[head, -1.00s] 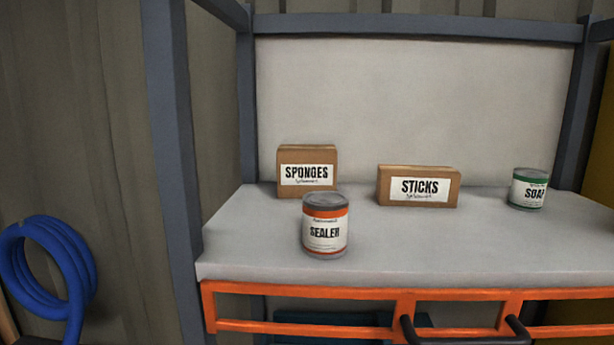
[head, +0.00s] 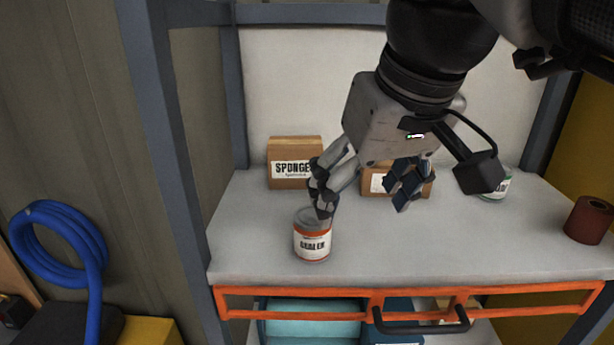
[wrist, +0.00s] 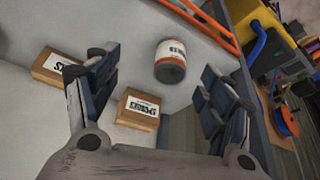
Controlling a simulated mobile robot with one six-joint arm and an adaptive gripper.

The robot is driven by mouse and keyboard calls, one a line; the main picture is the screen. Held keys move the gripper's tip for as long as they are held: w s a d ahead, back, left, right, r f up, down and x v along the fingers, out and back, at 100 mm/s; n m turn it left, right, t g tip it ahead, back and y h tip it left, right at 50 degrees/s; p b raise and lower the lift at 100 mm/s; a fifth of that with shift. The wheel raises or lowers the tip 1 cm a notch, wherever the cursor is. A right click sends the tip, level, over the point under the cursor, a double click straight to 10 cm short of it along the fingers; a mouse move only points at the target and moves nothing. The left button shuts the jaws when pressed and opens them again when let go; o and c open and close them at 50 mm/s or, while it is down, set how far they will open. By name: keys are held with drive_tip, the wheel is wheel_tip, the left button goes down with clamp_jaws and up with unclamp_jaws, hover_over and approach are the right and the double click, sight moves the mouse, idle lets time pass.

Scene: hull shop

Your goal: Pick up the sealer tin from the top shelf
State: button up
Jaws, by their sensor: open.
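The sealer tin (head: 312,240), grey-lidded with a white label and orange bands, stands upright on the top shelf (head: 260,258), near its front left. My gripper (head: 365,195) is open and empty above the shelf, up and to the right of the tin. In the head view one finger overlaps the tin's top edge; I cannot tell whether they touch. In the wrist view the tin (wrist: 171,60) is beyond the fingertips, between the two fingers' lines, with clear space around it. The wrist view also shows my open gripper (wrist: 160,90).
The sponges box (head: 294,163) stands behind the tin. The sticks box (head: 378,181) and the soap tin (head: 499,186) are partly hidden by my arm. A dark red cylinder (head: 588,220) stands at right. An orange rail (head: 300,301) runs along the front; a grey post (head: 165,150) stands left.

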drive_tip(key=n, duration=0.2)
approach(313, 215)
drive_tip(key=shift+g, duration=0.3)
drive_tip(key=x, duration=0.2)
drive_tip(key=b+x, duration=0.1)
drive_tip(key=x, duration=0.2)
drive_tip(key=shift+w+a, duration=0.25)
drive_tip(key=x, duration=0.5)
drive_tip(key=shift+d+f, duration=0.15)
drive_tip(key=shift+y, duration=0.3)
drive_tip(key=shift+s, duration=0.1)
drive_tip(key=shift+c, duration=0.5)
drive_tip(key=c, duration=1.2)
drive_tip(key=shift+c, duration=0.4)
